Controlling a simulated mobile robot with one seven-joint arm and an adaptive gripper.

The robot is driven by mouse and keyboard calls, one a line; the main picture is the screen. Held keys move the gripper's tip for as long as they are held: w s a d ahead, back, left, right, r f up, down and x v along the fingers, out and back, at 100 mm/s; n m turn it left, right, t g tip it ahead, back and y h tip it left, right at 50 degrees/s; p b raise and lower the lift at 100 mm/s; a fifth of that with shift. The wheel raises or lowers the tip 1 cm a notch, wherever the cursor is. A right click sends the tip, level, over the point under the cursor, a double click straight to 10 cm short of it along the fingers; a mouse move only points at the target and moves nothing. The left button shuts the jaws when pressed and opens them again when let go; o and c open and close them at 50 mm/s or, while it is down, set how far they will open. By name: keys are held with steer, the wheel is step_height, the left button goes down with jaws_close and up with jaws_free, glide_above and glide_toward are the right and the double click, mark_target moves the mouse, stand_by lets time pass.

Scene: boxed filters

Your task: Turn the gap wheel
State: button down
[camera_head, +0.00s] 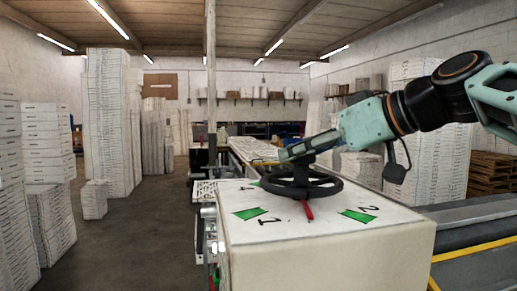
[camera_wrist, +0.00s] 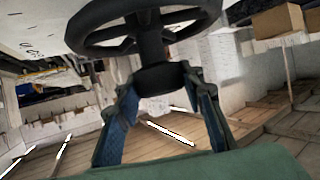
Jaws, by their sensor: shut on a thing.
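The gap wheel (camera_head: 326,186) is a black spoked handwheel lying flat on top of a white box-shaped housing (camera_head: 325,245). A red pointer (camera_head: 308,209) sticks out under its front rim, between two green marks with numerals "1" and "2" beside them. My gripper (camera_head: 287,156) reaches in from the right above the wheel and is shut on its raised black centre post. In the wrist view the wheel rim (camera_wrist: 100,14) and spokes fill the top, and the blue fingers (camera_wrist: 161,88) stand either side of the dark post. The exact finger contact is partly hidden.
A roller conveyor with yellow edges (camera_head: 475,247) runs at the lower right. Tall stacks of white boxed filters (camera_head: 108,125) stand on the left. Brown pallets (camera_head: 490,173) are at the right. The floor aisle (camera_head: 140,215) on the left is clear.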

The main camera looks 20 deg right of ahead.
steer(key=n+g+y+p, duration=0.1)
steer(key=p, duration=0.1)
steer(key=n+g+y+p, duration=0.1)
steer(key=n+y+p, duration=0.1)
steer(key=n+g+y+p, duration=0.1)
steer(key=n+y+p, duration=0.1)
steer(key=shift+r, duration=0.35)
steer(key=n+g+y+p, duration=0.1)
steer(key=n+g+p, duration=0.1)
steer(key=p, duration=0.1)
steer(key=shift+f+n+g+y, duration=0.15)
steer(key=shift+n+g+y, duration=0.15)
steer(key=shift+n+g, duration=0.1)
steer(key=shift+f+g+p, duration=0.1)
steer(key=shift+g+p, duration=0.2)
steer(key=c, duration=1.3)
jaws_free()
steer(key=shift+o, duration=0.2)
steer(key=shift+d, duration=0.1)
steer(key=v, duration=1.1)
steer(key=shift+s+d, duration=0.15)
steer(key=shift+d, duration=0.25)
